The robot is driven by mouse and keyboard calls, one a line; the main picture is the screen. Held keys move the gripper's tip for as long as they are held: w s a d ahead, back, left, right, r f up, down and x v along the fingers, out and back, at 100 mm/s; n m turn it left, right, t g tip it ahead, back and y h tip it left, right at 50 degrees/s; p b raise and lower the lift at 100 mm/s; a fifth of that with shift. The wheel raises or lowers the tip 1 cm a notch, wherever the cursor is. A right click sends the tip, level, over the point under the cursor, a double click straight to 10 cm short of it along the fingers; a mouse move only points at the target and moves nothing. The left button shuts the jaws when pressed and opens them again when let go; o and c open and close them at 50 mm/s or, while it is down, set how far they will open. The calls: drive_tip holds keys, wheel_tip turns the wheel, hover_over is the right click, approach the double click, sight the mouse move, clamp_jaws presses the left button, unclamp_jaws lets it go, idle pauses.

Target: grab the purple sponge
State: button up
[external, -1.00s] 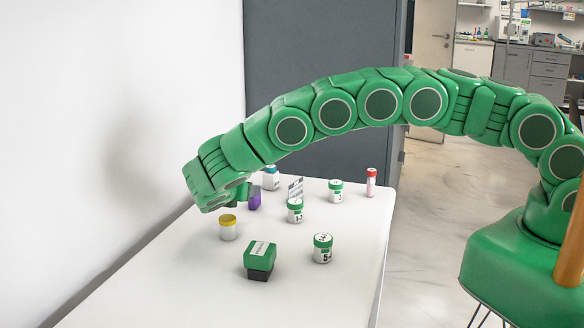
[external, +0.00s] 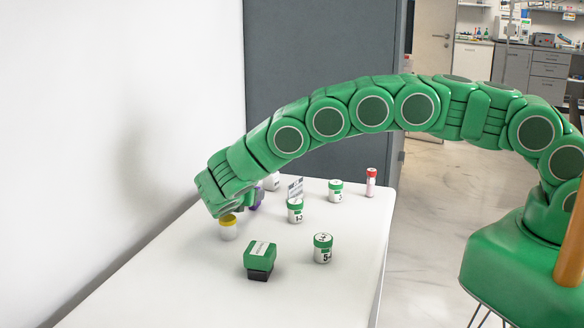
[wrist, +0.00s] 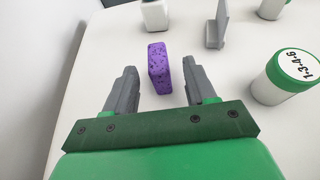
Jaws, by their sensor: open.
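The purple sponge (wrist: 159,68) stands on the white table in the wrist view, a block with dark speckles. My gripper (wrist: 157,82) is open, with one grey finger on each side of the sponge's near end. In the external view my gripper (external: 240,205) is low over the table and hides most of the sponge (external: 259,200); only a sliver of purple shows.
A yellow-lidded jar (external: 228,230) stands close in front of my gripper. A green-lidded jar (wrist: 288,75) and a grey holder (wrist: 218,25) are right of the sponge; a white bottle (wrist: 155,14) is behind it. A green and black box (external: 260,260) stands nearer the front.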

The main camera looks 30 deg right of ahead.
drive_tip(key=shift+x, duration=2.25)
clamp_jaws()
drive_tip(key=shift+w, duration=0.1)
drive_tip(key=shift+r, duration=0.1)
drive_tip(key=shift+r, duration=0.6)
drive_tip(key=s+d+r, duration=0.6)
drive_tip(key=s+r, duration=0.5)
drive_tip(key=s, duration=0.1)
drive_tip(key=shift+s+d+r, duration=0.2)
drive_tip(key=shift+r, duration=0.1)
